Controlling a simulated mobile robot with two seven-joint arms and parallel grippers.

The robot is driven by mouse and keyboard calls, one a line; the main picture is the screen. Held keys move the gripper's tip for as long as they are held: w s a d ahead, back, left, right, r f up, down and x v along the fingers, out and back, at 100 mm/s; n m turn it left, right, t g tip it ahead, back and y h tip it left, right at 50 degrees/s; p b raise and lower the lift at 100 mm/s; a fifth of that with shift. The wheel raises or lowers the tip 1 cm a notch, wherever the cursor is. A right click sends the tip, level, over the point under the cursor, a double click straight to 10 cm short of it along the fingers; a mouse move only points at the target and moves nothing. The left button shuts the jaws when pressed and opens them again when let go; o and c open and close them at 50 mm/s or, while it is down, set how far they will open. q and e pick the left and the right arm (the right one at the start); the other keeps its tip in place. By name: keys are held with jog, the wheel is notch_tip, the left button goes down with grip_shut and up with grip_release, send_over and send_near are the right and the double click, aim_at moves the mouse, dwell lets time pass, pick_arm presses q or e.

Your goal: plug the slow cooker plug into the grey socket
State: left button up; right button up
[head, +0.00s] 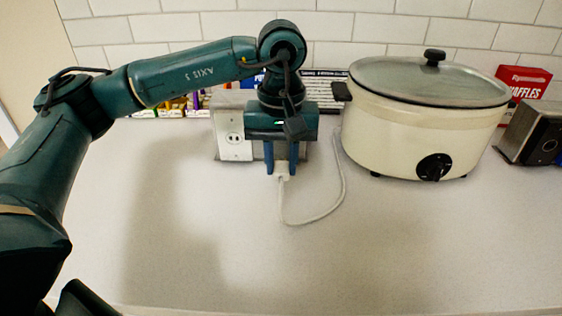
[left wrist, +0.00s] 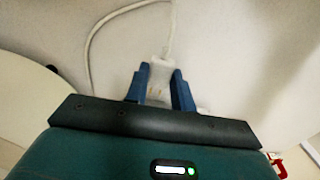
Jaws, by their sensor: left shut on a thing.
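The slow cooker (head: 420,130) is cream with a glass lid and a black dial, at the right in the head view. Its white cord (head: 340,190) loops over the counter to a small white plug (head: 283,169). My left gripper (head: 281,168) points down and is shut on this plug, which shows between the blue fingers in the left wrist view (left wrist: 160,70), with its prongs visible. Behind and left of the gripper stands a metallic grey outlet box with a pale socket plate (head: 234,138). The gripper hides the box's middle, so I cannot tell which socket is the grey one.
A red waffles box (head: 522,82) and a metal appliance (head: 532,132) stand right of the cooker. Colourful packages (head: 185,105) and a black-and-white striped item (head: 328,84) are along the tiled wall. The front of the counter (head: 330,265) is clear.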

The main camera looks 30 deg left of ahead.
pick_arm(q)
jog(key=shift+w+a, duration=0.4)
jog(key=shift+w, duration=0.4)
jog(key=shift+w+a, duration=0.35)
jog(key=shift+w, duration=0.45)
jog(key=shift+w+a, duration=0.4)
jog(key=shift+w, duration=0.4)
jog(key=shift+w+a+p, duration=0.15)
jog(key=shift+w+a, duration=0.15)
jog(key=shift+w, duration=0.3)
jog(key=shift+w+a+p, duration=0.15)
jog(key=shift+w+a, duration=0.15)
jog(key=shift+w, duration=0.3)
jog(key=o, duration=1.1)
jog(key=shift+c, duration=0.2)
notch_tip(320, 180, up, 13)
jog(key=p, duration=0.1)
jog(key=shift+r, duration=0.1)
